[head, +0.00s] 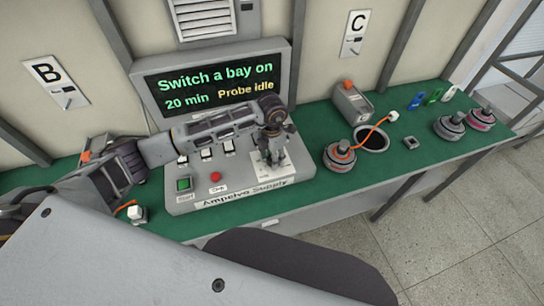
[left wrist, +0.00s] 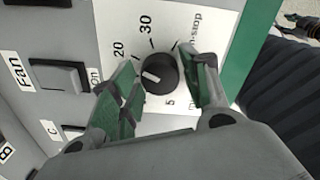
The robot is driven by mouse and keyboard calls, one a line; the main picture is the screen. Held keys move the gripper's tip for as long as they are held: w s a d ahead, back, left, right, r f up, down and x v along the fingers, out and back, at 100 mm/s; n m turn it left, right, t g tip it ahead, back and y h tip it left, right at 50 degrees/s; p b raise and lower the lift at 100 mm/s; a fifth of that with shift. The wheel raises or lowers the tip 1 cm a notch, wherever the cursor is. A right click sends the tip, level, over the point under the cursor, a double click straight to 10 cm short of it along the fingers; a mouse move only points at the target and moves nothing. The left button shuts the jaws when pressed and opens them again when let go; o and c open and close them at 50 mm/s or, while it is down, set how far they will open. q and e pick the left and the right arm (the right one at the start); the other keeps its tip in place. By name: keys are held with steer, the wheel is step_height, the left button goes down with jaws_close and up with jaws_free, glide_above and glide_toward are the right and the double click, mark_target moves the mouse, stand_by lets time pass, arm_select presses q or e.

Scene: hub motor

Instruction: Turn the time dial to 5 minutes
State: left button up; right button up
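The time dial (left wrist: 160,74) is a round black knob with a white mark on a white plate (left wrist: 190,20). The plate shows 20, 30, 5 and a partly covered "stop" label. The white mark points to the upper left, toward the 20 side. The screen (head: 215,82) reads "Switch a bay on", "20 min", "Probe idle". My left gripper (head: 270,148) is above the plate at the right end of the supply box. In the left wrist view its two fingers (left wrist: 163,88) are apart, one on each side of the dial; contact is unclear. My right gripper is out of view.
The grey supply box (head: 240,190) has a green start button (head: 184,184), a red stop button (head: 215,177) and several switches. Right of it on the green bench (head: 320,200) are hub motors (head: 340,156), a box with an orange button (head: 350,103) and a dark round opening (head: 372,138).

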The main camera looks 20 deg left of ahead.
arm_select(q)
steer(key=c, duration=0.6)
